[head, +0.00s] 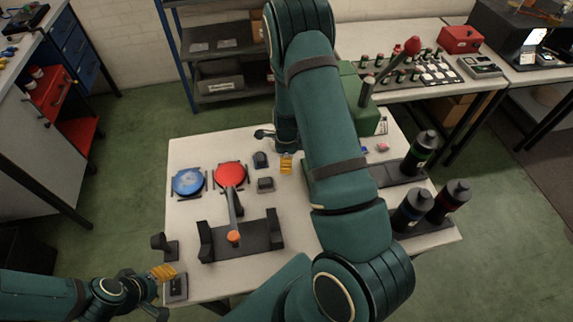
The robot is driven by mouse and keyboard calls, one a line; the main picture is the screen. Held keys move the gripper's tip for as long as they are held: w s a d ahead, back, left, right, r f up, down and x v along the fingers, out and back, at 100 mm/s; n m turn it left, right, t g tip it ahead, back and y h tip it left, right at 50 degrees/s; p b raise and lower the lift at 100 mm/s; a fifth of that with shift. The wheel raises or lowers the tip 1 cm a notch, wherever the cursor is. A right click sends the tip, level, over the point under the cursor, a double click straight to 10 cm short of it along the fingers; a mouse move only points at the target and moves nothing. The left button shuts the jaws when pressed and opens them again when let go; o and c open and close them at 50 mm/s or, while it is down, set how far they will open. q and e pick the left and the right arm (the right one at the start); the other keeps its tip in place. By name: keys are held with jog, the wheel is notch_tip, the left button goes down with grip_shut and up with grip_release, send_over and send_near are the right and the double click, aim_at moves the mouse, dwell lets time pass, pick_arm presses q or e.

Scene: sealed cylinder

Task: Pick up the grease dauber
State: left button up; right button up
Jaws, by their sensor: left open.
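A long grey tool with an orange end (234,236), which looks like the grease dauber, lies between the red disc (230,176) and a black cradle (262,236) on the table. Its orange end rests at the cradle. My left gripper (158,290) is open at the table's front left corner, beside a small dark block (178,289). It is well to the left of the tool and apart from it. My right gripper (282,150) hangs over the back middle of the table, partly hidden by its own arm; its jaws do not show clearly.
A blue disc (188,181) lies left of the red one. Small dark fixtures (264,184) stand near the middle. Several dark bottles (421,152) stand on the right, and a green machine (366,112) with a red-knobbed lever stands behind. Bare tabletop (190,215) shows front left.

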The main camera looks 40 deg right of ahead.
notch_tip(320, 180, down, 2)
jog(key=shift+f, duration=0.1)
grip_shut()
dwell(0.4)
notch_tip(320, 180, up, 10)
jog(key=shift+r+p, duration=0.1)
jog(key=shift+p, duration=0.35)
